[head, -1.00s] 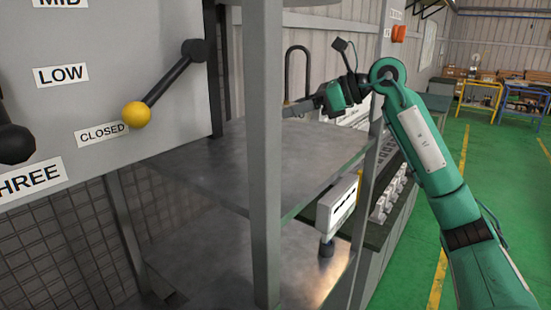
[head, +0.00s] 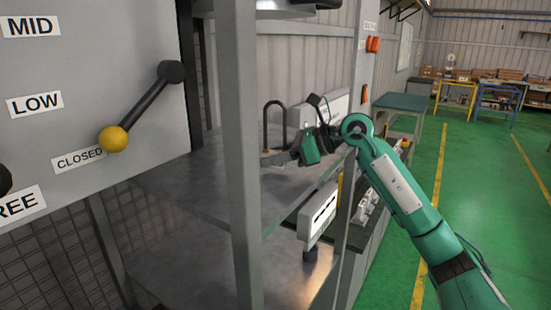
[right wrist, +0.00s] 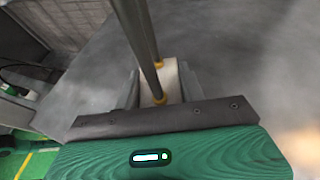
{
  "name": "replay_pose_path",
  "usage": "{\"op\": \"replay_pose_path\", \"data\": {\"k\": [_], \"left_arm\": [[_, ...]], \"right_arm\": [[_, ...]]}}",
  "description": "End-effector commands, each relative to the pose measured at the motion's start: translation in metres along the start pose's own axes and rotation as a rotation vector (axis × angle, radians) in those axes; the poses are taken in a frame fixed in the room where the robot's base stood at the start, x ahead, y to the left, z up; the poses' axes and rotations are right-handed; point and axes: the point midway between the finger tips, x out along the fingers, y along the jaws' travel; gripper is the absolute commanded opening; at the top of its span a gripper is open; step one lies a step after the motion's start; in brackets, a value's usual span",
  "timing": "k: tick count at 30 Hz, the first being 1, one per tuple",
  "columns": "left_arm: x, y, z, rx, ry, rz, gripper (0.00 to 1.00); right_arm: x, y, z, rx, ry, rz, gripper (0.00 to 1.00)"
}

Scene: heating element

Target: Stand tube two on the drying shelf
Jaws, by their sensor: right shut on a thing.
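A dark U-shaped tube (head: 275,112) stands upright in my right gripper (head: 273,158), loop upward, over the far part of the grey metal shelf (head: 190,182). I take it for tube two; no mark on it is readable. My right gripper is shut on its pale base, with the arm coming in from the right. In the right wrist view the tube's two legs (right wrist: 137,40) rise from yellow collars on the pale base (right wrist: 171,76), between the fingers. Grey shelf surface (right wrist: 90,75) lies below. I cannot tell whether the base touches it. My left gripper is out of view.
A grey post (head: 240,150) rises in front of the shelf. A panel (head: 80,75) with a yellow-knobbed lever (head: 114,138) fills the left. A white box (head: 318,213) hangs below the shelf's right edge. The visible shelf top is otherwise bare.

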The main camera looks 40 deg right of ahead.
Motion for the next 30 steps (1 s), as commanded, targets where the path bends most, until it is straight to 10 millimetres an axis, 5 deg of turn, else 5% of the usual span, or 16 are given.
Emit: {"op": "replay_pose_path", "data": {"k": [18, 19, 22, 30], "left_arm": [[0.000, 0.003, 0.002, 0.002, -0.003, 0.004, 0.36], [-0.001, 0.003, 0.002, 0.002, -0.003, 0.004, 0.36], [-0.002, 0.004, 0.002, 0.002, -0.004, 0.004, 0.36], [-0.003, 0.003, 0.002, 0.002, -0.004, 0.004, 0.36]], "right_arm": [[0.006, 0.000, -0.017, -0.001, -0.001, -0.001, 0.13], [0.006, 0.000, -0.016, -0.001, -0.001, -0.001, 0.44], [0.006, 0.000, -0.015, 0.000, 0.000, -0.001, 0.62], [0.006, 0.000, -0.015, 0.000, 0.000, -0.001, 0.62]]}}
